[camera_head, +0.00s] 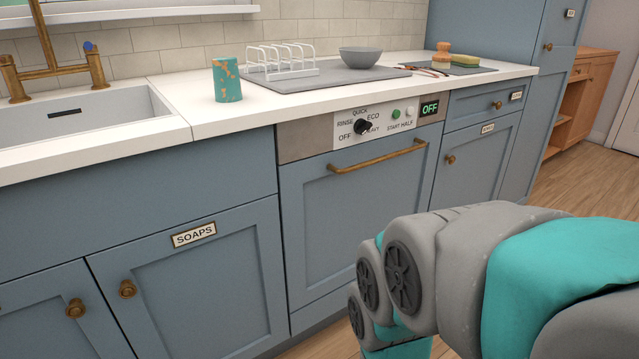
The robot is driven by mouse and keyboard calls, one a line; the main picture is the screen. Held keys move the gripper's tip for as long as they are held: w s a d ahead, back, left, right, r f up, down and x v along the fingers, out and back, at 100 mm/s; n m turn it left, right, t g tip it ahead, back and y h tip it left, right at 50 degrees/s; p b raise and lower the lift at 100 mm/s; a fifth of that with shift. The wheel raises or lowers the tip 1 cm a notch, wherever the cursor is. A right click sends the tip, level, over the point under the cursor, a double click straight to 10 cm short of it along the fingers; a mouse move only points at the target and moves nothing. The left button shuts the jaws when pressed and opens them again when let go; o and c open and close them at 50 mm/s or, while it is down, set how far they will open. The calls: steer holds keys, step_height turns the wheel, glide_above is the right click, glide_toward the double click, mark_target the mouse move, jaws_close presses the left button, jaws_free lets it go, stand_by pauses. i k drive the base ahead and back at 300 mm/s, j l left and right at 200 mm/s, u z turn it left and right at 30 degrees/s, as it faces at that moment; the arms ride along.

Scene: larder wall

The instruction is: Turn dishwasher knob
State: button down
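The dishwasher (350,220) is a blue panelled front below the counter, with a brass bar handle (378,158). Its control strip carries a black knob (363,127) ringed by the labels OFF, RINSE, QUICK, ECO and HEAVY. Which label the knob points to is too small to tell. Right of the knob are a green START button (396,114), a pale HALF button (409,111) and a small display (430,107) reading OFF. My grey and teal arm fills the lower right, clear of the knob in the picture. My gripper is not in view.
On the white counter (190,110) stand a teal cup (227,80), a white rack (282,62), a grey bowl (360,57), a brush (442,55) and a sponge (465,60). A cupboard labelled SOAPS (194,234) is left of the dishwasher. Open wooden floor (570,185) lies right.

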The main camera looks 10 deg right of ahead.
mark_target(361, 126)
steer(key=k+l+z, duration=0.15)
steer(key=l, duration=0.2)
steer(key=k+l+z, duration=0.15)
steer(key=l, duration=0.2)
steer(key=k+l+z, duration=0.15)
steer(key=l, duration=0.25)
steer(key=k, duration=0.05)
